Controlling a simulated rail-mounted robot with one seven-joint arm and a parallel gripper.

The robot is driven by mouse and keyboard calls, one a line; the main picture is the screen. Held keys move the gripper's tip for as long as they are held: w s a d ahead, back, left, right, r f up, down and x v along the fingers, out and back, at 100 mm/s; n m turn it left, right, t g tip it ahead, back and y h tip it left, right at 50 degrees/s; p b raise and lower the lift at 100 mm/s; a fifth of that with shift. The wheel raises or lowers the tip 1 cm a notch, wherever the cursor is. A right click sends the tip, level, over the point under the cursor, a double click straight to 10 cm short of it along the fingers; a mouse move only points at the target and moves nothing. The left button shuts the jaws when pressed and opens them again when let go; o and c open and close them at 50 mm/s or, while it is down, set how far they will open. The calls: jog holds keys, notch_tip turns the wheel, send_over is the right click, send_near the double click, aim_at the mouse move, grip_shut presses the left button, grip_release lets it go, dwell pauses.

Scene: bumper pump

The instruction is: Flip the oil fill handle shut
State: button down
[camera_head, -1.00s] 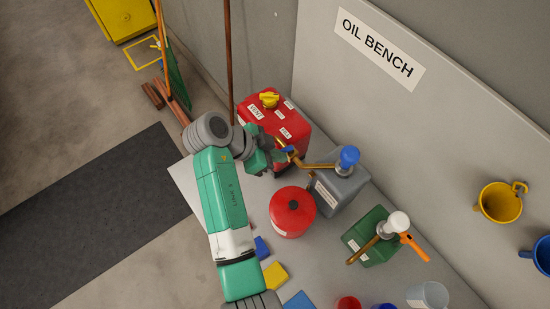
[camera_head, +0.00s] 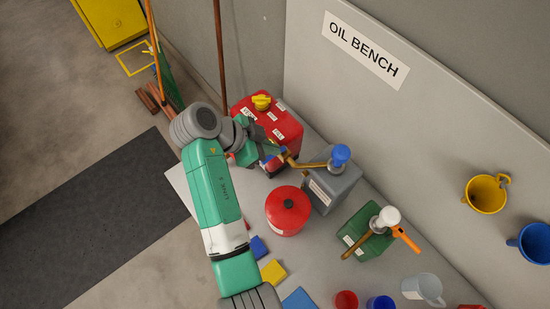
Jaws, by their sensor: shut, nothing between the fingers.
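The red tank (camera_head: 287,122) stands at the back of the bench, with a yellow knob on top and several white labels. My gripper (camera_head: 276,156) is shut and is at the tank's front right side, close to the tip of the brass spout (camera_head: 308,165). A small red rounded part (camera_head: 273,165) shows just below the fingers. I cannot tell whether it touches them, or whether it is the oil fill handle. My wrist hides much of the tank's front, and no handle is clearly readable there.
A grey can (camera_head: 332,188) with a blue-topped pump stands right of my gripper. A round red can (camera_head: 288,211) sits in front, and a green can (camera_head: 366,232) with a white-topped pump farther right.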

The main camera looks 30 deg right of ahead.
jog(key=shift+w+a+r+b, duration=0.1)
jog(key=shift+w+r+b, duration=0.05)
jog(key=shift+w+r, duration=0.65)
jog(key=shift+w+a+r+b, duration=0.15)
jog(key=shift+w+r, duration=0.45)
jog(key=shift+r, duration=0.3)
jog(key=w+a+r+n+t+y, duration=0.1)
jog(key=w+a+r+n+t, duration=0.1)
jog(key=r+n+t, duration=0.65)
jog(key=w+a+r+n+t+y, duration=0.1)
jog(key=w+a+r+n+t, duration=0.15)
jog(key=r+t, duration=0.75)
jog(key=s+a+r+n+t+y, duration=0.4)
jog(key=s+r, duration=0.4)
jog(key=r, duration=0.4)
jog(key=s+a+r+n+t+y, duration=0.2)
jog(key=s+a+r+n+t, duration=0.15)
jog(key=s+a+r, duration=0.6)
notch_tip(320, 180, up, 18)
jog(key=d+n+p, duration=0.1)
jog(key=d+p, duration=0.2)
jog(key=p, duration=1)
jog(key=shift+s+f+y, duration=0.25)
jog(key=shift+s+y, duration=0.15)
